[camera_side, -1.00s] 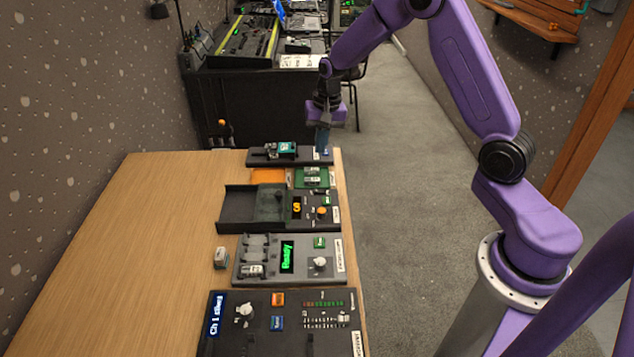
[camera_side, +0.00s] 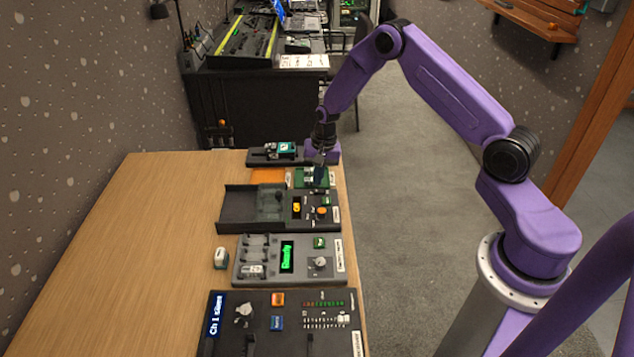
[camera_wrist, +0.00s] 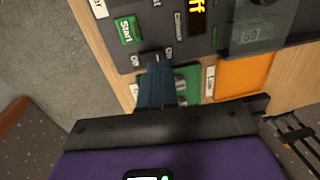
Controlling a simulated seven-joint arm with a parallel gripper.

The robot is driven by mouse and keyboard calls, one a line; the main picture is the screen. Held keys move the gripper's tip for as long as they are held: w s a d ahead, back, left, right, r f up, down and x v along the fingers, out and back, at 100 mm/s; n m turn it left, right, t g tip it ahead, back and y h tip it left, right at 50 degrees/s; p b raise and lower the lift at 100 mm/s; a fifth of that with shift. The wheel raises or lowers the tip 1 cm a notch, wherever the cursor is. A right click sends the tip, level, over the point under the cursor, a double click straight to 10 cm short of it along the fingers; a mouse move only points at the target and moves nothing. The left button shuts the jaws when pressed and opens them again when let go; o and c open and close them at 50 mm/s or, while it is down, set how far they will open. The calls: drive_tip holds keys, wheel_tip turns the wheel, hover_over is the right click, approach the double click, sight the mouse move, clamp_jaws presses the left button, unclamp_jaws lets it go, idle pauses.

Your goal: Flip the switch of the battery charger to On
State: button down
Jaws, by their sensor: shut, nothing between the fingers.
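A dark unit with an open tray (camera_side: 243,212), an orange readout and an orange knob stands along the bench's right side. I take it for the battery charger, but its name label is unreadable. In the wrist view, its panel (camera_wrist: 125,55) has a green Start button (camera_wrist: 128,30), an amber display (camera_wrist: 197,15) ending in "ff", and a black switch (camera_wrist: 150,57) between small On and Off labels. My gripper (camera_side: 320,181) is shut and empty, pointing down at this unit's far edge. In the wrist view, its fingertips (camera_wrist: 157,68) are at the switch and partly hide it; contact and switch position are unclear.
A grey unit with a green screen (camera_side: 287,255) and a faders panel (camera_side: 262,341) stand nearer the camera. A green board (camera_side: 302,179) and orange pad (camera_side: 268,175) lie close beyond the dark unit. The bench's left side (camera_side: 130,260) is clear.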

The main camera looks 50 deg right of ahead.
sight(319, 191)
drive_tip(key=shift+w+a+f, duration=0.1)
drive_tip(key=shift+f, duration=1.1)
